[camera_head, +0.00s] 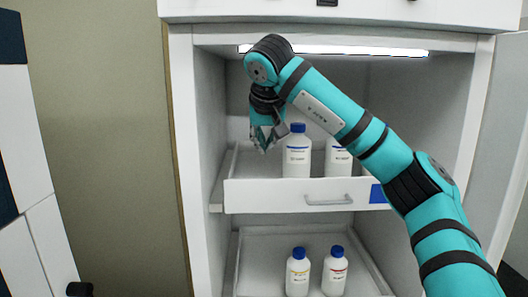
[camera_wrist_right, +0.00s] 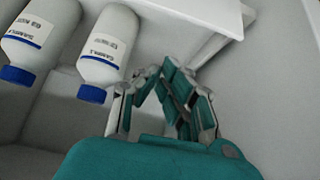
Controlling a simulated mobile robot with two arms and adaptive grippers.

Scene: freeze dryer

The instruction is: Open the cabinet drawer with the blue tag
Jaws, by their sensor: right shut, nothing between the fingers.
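The upper drawer (camera_head: 265,197) of the white cabinet has a blue tag (camera_head: 377,193) at the right of its front, partly covered by my right arm. Its handle (camera_head: 330,199) is a horizontal bar, with nothing gripping it. The drawer is at least partly pulled out. Two white bottles with blue caps, a left one (camera_head: 297,158) and a right one (camera_head: 339,160), stand in it. My right gripper (camera_head: 264,148) is shut and empty, above the drawer's left part beside the left bottle. It also shows in the wrist view (camera_wrist_right: 165,88). My left gripper is not in view.
A lower drawer (camera_head: 236,255) holds two more blue-capped bottles, a left one (camera_head: 298,271) and a right one (camera_head: 335,272). The cabinet's left side wall (camera_head: 203,110) is close to my right gripper. An open door (camera_head: 508,140) stands at the right.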

